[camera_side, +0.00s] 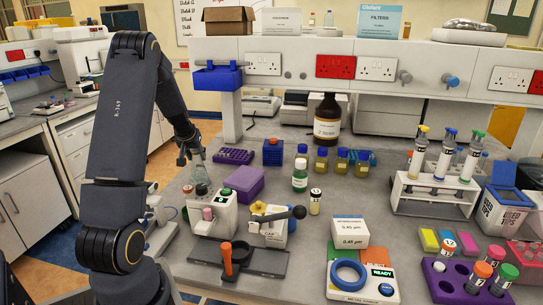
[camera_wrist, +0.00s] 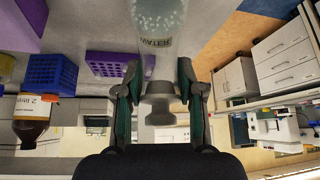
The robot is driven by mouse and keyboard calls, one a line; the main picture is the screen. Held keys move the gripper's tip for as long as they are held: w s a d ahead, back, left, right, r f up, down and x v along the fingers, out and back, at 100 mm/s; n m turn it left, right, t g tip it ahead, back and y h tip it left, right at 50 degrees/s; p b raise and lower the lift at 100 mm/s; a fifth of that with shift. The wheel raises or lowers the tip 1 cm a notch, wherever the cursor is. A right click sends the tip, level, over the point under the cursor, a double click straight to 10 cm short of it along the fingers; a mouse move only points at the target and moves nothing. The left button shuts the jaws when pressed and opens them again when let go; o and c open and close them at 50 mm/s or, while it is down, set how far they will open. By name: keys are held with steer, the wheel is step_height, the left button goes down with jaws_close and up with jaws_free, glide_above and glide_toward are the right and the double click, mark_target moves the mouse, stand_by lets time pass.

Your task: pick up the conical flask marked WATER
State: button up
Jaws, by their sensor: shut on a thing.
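The conical flask (camera_wrist: 158,18) shows at the top of the wrist view, clear, with a label reading WATER and small bubbles or beads inside. A grey stopper or flared top (camera_wrist: 160,107) lies between the fingers. My gripper (camera_wrist: 160,76) is shut around the flask's neck, one finger on each side. In the side view my gripper (camera_side: 188,156) comes down on the flask (camera_side: 199,173) from above, at the left part of the bench. The flask's base is partly hidden behind a white device, so I cannot tell whether it touches the bench.
A white device (camera_side: 212,215) stands just in front of the flask. A purple box (camera_side: 244,182) and a purple rack (camera_side: 233,156) are to its right. A blue rack (camera_side: 272,152) and a brown bottle (camera_side: 327,122) stand further back. The bench's left edge is close by.

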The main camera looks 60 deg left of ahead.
jaws_close()
